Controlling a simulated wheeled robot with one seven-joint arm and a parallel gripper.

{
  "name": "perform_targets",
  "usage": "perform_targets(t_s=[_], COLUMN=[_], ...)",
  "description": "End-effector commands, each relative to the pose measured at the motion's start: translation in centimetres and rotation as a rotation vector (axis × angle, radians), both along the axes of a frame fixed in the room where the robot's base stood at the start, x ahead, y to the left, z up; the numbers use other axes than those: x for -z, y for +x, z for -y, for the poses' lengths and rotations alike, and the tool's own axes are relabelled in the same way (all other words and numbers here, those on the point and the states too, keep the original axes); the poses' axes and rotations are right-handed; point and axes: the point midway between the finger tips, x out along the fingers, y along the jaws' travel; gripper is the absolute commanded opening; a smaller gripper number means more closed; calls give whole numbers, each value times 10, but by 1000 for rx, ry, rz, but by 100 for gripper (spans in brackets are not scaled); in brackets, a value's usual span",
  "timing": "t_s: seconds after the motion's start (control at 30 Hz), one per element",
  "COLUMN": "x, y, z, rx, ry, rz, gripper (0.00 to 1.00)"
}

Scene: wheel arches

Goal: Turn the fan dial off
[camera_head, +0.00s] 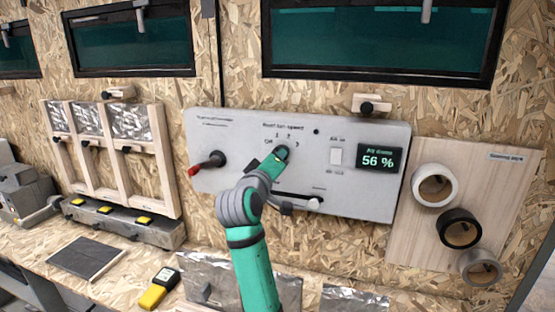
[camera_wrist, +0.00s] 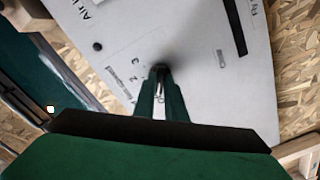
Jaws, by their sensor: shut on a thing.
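The grey control panel (camera_head: 360,190) is mounted on the chipboard wall and carries a fan speed scale marked OFF, 1, 2, 3. My gripper (camera_head: 281,155) is at this scale, its fingers pointing into the panel. In the wrist view my gripper's (camera_wrist: 161,80) two green fingers are closed around the small dark fan dial (camera_wrist: 160,67). The fingers hide most of the dial, so I cannot tell which mark it points at. In the head view the dial is hidden behind the gripper.
A red-tipped lever (camera_head: 208,164) is on the panel left of my gripper. A slider with a white knob (camera_head: 314,203), a white switch (camera_head: 336,156) and a 56 % display (camera_head: 379,159) are to the right. A yellow meter (camera_head: 157,290) lies on the bench.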

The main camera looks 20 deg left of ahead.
Motion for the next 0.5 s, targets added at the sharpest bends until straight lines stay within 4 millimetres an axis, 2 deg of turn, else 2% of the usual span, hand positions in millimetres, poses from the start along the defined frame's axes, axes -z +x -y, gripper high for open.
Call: perform_targets(t_s=[0.2, 0.5], x=[3, 3], y=[0, 0], z=[0, -1], rx=[1, -1], ry=[-98, -147], rz=[-9, -11], gripper=[0, 0])
